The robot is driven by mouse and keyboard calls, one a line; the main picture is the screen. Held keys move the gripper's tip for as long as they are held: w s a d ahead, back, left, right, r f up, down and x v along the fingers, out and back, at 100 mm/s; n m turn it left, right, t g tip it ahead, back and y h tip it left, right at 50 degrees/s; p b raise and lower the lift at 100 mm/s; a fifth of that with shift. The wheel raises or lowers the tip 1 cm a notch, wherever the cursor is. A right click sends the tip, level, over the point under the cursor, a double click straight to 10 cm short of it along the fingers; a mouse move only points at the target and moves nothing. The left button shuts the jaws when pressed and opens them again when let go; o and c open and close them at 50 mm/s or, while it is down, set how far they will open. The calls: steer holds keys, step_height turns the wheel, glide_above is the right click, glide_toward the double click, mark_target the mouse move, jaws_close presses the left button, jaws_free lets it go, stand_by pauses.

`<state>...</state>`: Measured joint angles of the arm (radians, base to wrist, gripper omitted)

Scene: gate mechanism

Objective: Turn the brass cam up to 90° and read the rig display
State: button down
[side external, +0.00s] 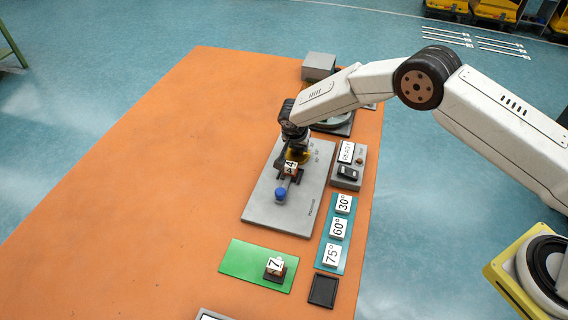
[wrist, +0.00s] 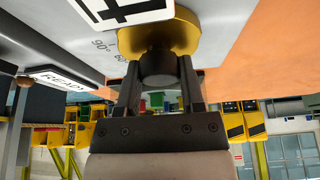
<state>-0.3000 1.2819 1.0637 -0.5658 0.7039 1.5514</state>
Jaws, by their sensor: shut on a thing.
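The brass cam (wrist: 185,32) fills the top middle of the wrist view, with a dark round knob (wrist: 158,66) below it. My gripper (wrist: 159,76) is shut on this knob, one finger on each side. In the side view the brass cam (side external: 304,156) is a small yellow patch on the grey plate (side external: 262,208), mostly hidden by my wrist. Angle marks, including 90°, are printed beside it; I cannot tell the cam's exact angle. The rig display (side external: 347,152) appears to read READY; it also shows in the wrist view (wrist: 66,80).
A block marked 4 (side external: 290,168) sits by the cam, near a blue knob (side external: 280,194). Tiles 30° (side external: 343,203), 60° (side external: 338,228) and 75° (side external: 332,255) lie on a teal strip. A block marked 7 (side external: 275,267) stands on a green mat (side external: 242,262). The orange table's left is clear.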

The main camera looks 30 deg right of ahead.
mark_target(289, 155)
steer(key=m, duration=0.2)
steer(key=m+g+h, duration=0.1)
steer(key=m, duration=0.1)
steer(key=shift+m+g, duration=1)
steer(key=shift+m, duration=1.2)
steer(key=shift+c, duration=1)
jaws_free()
steer(key=shift+r, duration=0.1)
steer(key=v, duration=0.7)
steer(key=shift+a+r, duration=0.2)
steer(key=shift+r, duration=0.1)
